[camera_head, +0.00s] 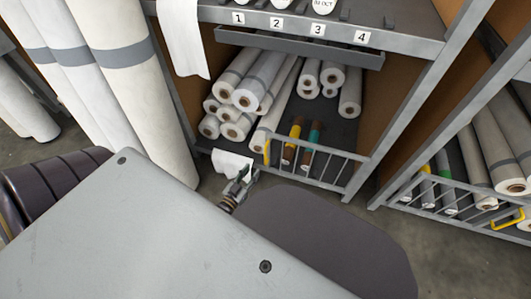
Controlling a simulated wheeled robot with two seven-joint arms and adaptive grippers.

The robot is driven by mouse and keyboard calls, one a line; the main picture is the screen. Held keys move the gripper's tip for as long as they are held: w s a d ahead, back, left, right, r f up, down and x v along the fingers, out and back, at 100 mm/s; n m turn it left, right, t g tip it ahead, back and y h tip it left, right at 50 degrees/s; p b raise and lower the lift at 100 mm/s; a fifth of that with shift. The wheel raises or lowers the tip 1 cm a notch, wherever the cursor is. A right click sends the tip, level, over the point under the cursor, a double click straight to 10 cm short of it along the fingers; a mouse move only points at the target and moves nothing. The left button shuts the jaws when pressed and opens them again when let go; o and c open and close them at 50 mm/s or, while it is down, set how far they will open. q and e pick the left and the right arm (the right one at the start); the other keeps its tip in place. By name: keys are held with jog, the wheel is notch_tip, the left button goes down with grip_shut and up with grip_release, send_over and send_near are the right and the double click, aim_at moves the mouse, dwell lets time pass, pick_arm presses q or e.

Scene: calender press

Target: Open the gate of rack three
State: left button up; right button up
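A grey barred gate (318,165) stands across the lower front of the middle rack, with a yellow handle (267,151) at its left end. It looks shut. A second barred gate (455,199) with a yellow handle (508,220) closes the lower front of the rack at right. No rack number is readable on either gate, so I cannot tell which is rack three. My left gripper (243,178) is just below and left of the middle gate's handle, seemingly apart from it. Its fingers are too small to tell open from shut. My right gripper is not in view.
White rolls (248,90) and dark rolls with coloured bands lie behind the middle gate. A shelf edge above carries labels 1 to 4 (318,30). Tall white rolls (135,80) stand close at left. A white sheet (231,164) hangs beside my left gripper.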

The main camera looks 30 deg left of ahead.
pick_arm(q)
jog(key=b, duration=0.5)
send_over(266, 163)
jog(key=shift+w+a, duration=0.2)
jog(key=shift+a, duration=0.05)
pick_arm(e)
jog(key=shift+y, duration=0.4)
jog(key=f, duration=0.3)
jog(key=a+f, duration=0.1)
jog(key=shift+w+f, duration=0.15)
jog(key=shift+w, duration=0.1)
pick_arm(q)
grip_shut()
